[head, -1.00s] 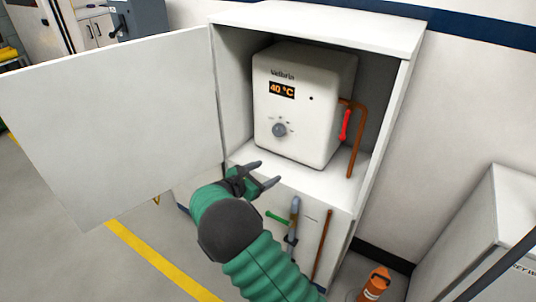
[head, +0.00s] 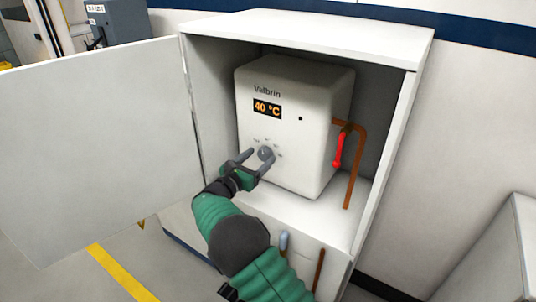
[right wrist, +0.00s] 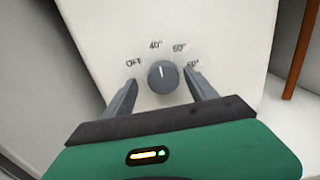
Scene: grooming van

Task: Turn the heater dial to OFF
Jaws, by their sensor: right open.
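The heater (head: 290,125) is a white box inside an open cabinet, with a lit display (head: 267,108) reading 40 °C. Its grey round dial (right wrist: 162,76) shows in the right wrist view, with OFF, 40°, 60° and a further mark around it. The dial's white pointer line is up, near the 40° mark. In the head view the dial (head: 265,153) is partly behind a fingertip. My right gripper (head: 252,160) is open, its fingers on either side of the dial; in the right wrist view the gripper (right wrist: 161,95) shows a gap to the dial on both sides. My left gripper is not in view.
The cabinet door (head: 100,145) stands open to the left. A copper pipe (head: 357,165) and a red lever (head: 339,150) are right of the heater. The cabinet's side walls and top (head: 310,35) surround the heater.

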